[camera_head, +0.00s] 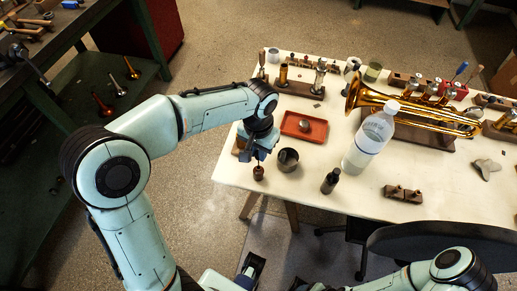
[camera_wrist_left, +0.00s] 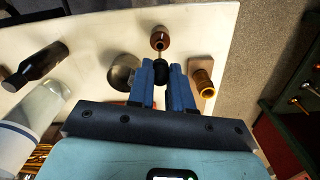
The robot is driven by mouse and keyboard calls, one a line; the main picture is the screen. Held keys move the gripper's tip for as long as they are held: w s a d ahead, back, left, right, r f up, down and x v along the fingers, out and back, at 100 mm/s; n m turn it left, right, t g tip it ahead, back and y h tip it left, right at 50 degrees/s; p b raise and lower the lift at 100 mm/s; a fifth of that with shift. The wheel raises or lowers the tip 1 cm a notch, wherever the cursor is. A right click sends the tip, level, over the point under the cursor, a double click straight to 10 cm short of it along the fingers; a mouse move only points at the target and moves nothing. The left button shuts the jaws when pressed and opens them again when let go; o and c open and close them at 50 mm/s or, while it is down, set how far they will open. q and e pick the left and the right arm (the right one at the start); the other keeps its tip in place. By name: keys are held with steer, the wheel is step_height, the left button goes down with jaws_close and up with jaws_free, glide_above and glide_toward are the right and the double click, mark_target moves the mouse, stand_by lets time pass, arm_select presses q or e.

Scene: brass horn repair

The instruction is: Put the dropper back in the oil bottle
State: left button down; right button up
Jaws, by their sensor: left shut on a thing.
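My left gripper (camera_head: 259,154) is over the near-left corner of the table, pointing down. In the left wrist view its blue fingers (camera_wrist_left: 163,84) are shut on the black bulb of the dropper (camera_wrist_left: 160,76). The dropper's thin stem points toward the small brown oil bottle (camera_wrist_left: 159,40), which stands upright near the table edge. In the head view the oil bottle (camera_head: 258,173) shows just below the fingers. I cannot tell whether the stem's tip is inside its mouth. My right gripper is not in view; part of the right arm shows at the bottom right.
A metal cup (camera_head: 288,160) stands close right of the gripper, with a red tray (camera_head: 317,131) behind. A dark bottle (camera_head: 330,181) and a clear plastic bottle (camera_head: 369,140) stand farther right. A wooden block with a brass piece (camera_wrist_left: 203,84) is beside the fingers. A trumpet (camera_head: 415,110) lies beyond.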

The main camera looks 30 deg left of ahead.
mark_target(259, 166)
arm_select(q)
steer(key=shift+f, duration=0.15)
steer(key=shift+f+b, duration=2)
steer(key=shift+f, duration=0.9)
steer(key=c, duration=1)
jaws_free()
steer(key=shift+o, duration=0.2)
steer(key=shift+r, duration=0.4)
step_height(259, 166, up, 13)
steer(key=p, duration=0.2)
steer(key=shift+f+p, duration=0.15)
steer(key=shift+p, duration=0.25)
